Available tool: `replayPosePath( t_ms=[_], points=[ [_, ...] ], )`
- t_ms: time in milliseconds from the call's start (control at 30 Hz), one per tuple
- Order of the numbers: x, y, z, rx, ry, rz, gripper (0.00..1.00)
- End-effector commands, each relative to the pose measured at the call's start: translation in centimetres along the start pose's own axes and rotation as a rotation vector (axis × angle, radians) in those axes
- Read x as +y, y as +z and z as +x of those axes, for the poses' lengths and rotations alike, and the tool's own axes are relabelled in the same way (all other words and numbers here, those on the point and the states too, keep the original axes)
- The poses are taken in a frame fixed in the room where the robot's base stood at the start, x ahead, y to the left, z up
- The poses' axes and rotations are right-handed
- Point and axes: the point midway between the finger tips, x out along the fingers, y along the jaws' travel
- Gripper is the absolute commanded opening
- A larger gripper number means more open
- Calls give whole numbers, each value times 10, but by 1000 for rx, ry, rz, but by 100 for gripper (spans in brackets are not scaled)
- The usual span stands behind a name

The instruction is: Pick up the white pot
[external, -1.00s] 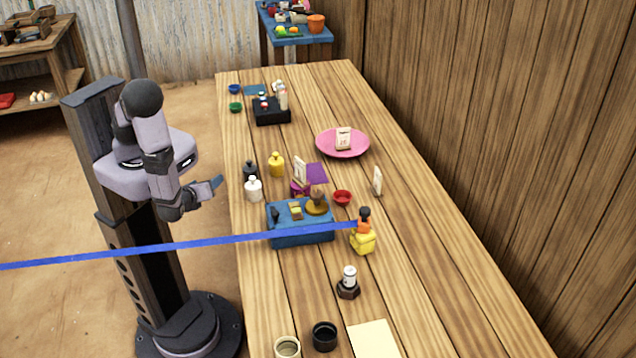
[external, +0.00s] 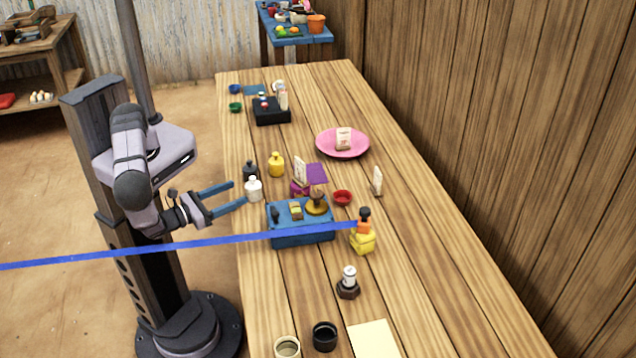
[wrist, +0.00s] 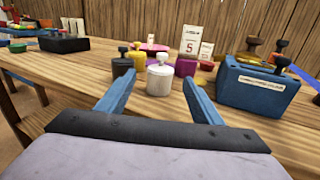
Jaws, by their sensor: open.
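The white pot (external: 253,190) is a small lidded pot standing upright near the table's left edge in the external view. In the wrist view the white pot (wrist: 160,78) stands ahead, between the lines of my two blue fingers. My gripper (external: 238,193) is open and empty, just short of the pot and apart from it. In the wrist view my gripper (wrist: 158,85) has its fingers spread wide. A black pot (external: 250,170) stands close behind the white one, and a yellow pot (external: 276,165) stands beyond.
A blue box (external: 300,237) with several items on top stands to the right of the white pot. A purple block (wrist: 186,67) is close to the pot's right. A blue strap (external: 150,250) crosses the external view. A red bowl (external: 342,197) sits farther right.

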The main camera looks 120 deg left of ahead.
Motion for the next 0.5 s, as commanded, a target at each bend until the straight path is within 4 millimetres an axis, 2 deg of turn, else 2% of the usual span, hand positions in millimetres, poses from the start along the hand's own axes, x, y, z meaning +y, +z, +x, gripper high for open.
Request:
replayPosePath(
  t_ms=[300,500],
  points=[
    [1,0,16,0,6,0,60],
    [1,0,19,0,3,-1,60]
  ],
)
